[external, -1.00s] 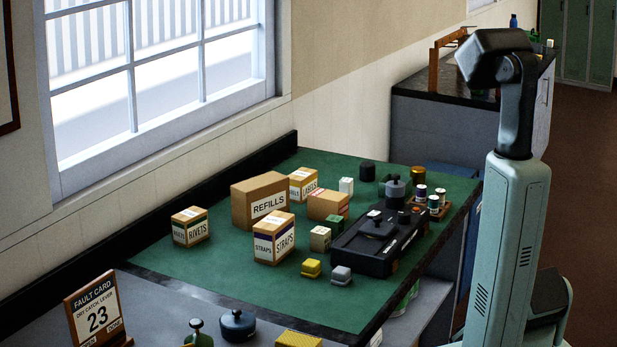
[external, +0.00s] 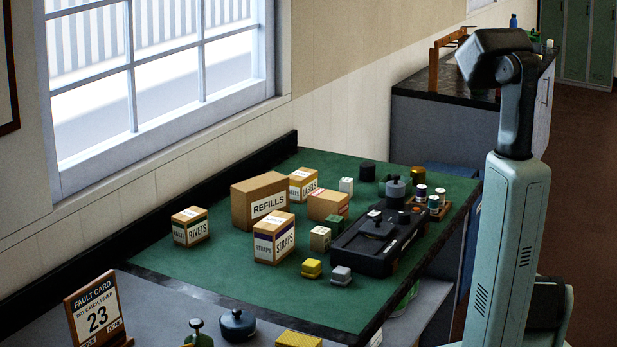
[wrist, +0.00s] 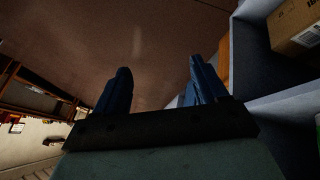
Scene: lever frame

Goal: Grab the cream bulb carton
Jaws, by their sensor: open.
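A small cream carton (external: 320,238) stands upright on the green mat (external: 230,262), just left of the black tray. A second small whitish carton (external: 346,186) stands farther back. Their labels are too small to read, so I cannot be sure which is the bulb carton; the nearer one looks creamier. My gripper (wrist: 158,76) shows in the wrist view with two dark blue fingers apart and nothing between them. It points over brown floor, away from the cartons. In the external view my arm stands at the right and the gripper is not visible.
A green carton (external: 335,221) stands close behind the cream one. The wrist view shows a cardboard box (wrist: 292,28) in a shelf.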

